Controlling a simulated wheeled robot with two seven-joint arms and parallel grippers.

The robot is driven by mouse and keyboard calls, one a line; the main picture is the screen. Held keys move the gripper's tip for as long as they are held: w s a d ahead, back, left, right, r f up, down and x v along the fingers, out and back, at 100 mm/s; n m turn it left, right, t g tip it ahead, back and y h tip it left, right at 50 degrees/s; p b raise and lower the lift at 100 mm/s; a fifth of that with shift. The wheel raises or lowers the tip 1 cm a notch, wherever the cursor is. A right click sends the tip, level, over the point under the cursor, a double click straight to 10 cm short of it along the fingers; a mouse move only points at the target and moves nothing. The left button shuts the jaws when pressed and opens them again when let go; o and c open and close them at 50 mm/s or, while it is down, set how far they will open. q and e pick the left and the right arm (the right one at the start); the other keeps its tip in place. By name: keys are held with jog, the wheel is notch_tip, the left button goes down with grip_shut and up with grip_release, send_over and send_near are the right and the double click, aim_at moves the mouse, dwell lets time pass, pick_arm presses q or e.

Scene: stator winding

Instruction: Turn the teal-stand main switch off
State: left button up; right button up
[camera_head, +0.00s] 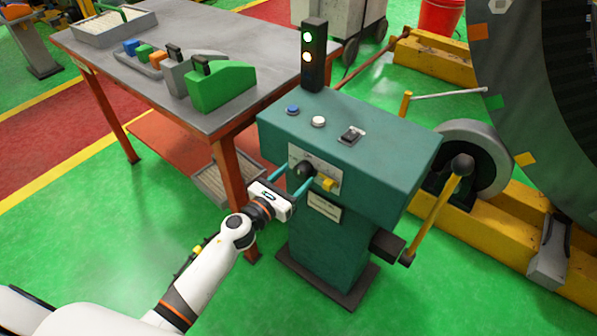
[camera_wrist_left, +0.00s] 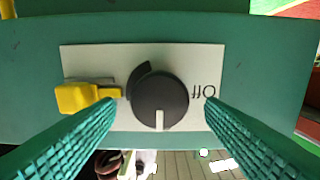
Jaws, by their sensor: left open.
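The teal stand (camera_head: 335,225) has a pale plate (camera_head: 327,165) on its sloped front with a black rotary switch knob (camera_head: 304,171). In the left wrist view the knob (camera_wrist_left: 159,97) is round, with a white mark pointing to the picture's bottom. An upside-down "Off" label (camera_wrist_left: 203,91) is right of it, and a yellow part (camera_wrist_left: 82,97) is left of it. My left gripper (camera_head: 294,180) is open in front of the plate. In the wrist view its teal fingers lie either side of the knob; I cannot tell whether they touch it. My right gripper is not in view.
A yellow lever (camera_head: 435,215) is at right. A grey workbench (camera_head: 195,50) with tools is behind left.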

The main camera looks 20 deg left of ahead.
pick_arm(q)
jog(key=shift+x, duration=1.05)
jog(key=c, duration=1)
jog(key=shift+o, duration=0.2)
